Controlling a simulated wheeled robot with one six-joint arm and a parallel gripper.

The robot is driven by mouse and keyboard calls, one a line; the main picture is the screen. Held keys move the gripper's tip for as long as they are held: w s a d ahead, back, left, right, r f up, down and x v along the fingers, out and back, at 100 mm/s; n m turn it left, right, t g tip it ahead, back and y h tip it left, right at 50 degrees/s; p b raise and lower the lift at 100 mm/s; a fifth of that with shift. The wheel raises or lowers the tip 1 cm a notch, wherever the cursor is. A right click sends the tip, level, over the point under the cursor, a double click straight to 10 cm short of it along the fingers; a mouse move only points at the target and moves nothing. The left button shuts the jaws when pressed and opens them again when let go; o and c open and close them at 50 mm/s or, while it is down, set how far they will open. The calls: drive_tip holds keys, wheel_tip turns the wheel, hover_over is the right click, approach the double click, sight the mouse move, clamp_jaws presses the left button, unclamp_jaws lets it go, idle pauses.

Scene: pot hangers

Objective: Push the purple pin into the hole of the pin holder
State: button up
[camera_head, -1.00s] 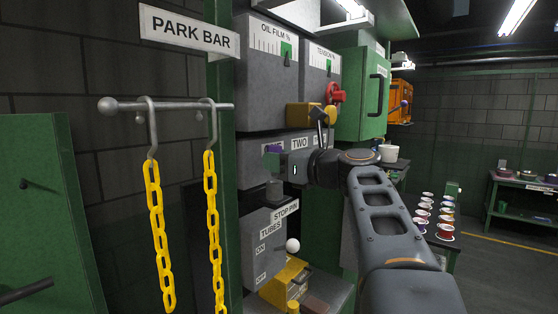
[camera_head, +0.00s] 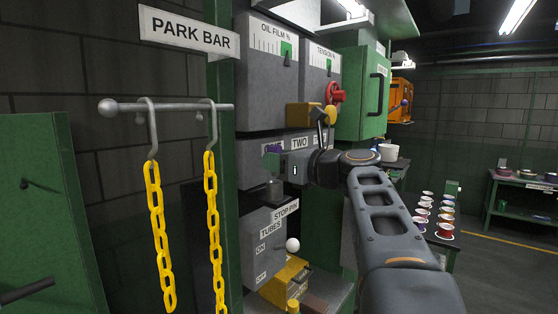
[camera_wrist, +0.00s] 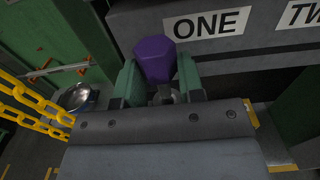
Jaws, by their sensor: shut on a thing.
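The purple pin (camera_wrist: 155,60) has a faceted purple head and a grey shank, and it stands between the two green fingers of my gripper (camera_wrist: 158,82) in the wrist view. My gripper is shut on it. In the head view the purple head (camera_head: 273,149) shows small at the tip of my gripper (camera_head: 271,162). A short dark grey cylinder (camera_head: 274,190), which looks like the pin holder, stands on the grey STOP PIN box below the gripper, with a gap between them. Its hole is not visible. A round grey edge shows behind the shank in the wrist view.
The grey STOP PIN box (camera_head: 262,244) and a panel labelled ONE and TWO (camera_head: 310,143) are close by. Yellow chains (camera_head: 215,230) hang from the park bar (camera_head: 180,106) at left. A yellow part (camera_head: 284,285) and white ball (camera_head: 292,245) sit below.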

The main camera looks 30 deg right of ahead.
sight(279, 183)
drive_tip(key=shift+f+b, duration=1.35)
drive_tip(key=shift+f, duration=0.35)
drive_tip(key=o, duration=1)
drive_tip(key=b+v, duration=0.2)
drive_tip(key=v, duration=1.1)
drive_tip(key=shift+s+d, duration=0.15)
drive_tip(key=shift+s, duration=0.2)
drive_tip(key=shift+r, duration=0.1)
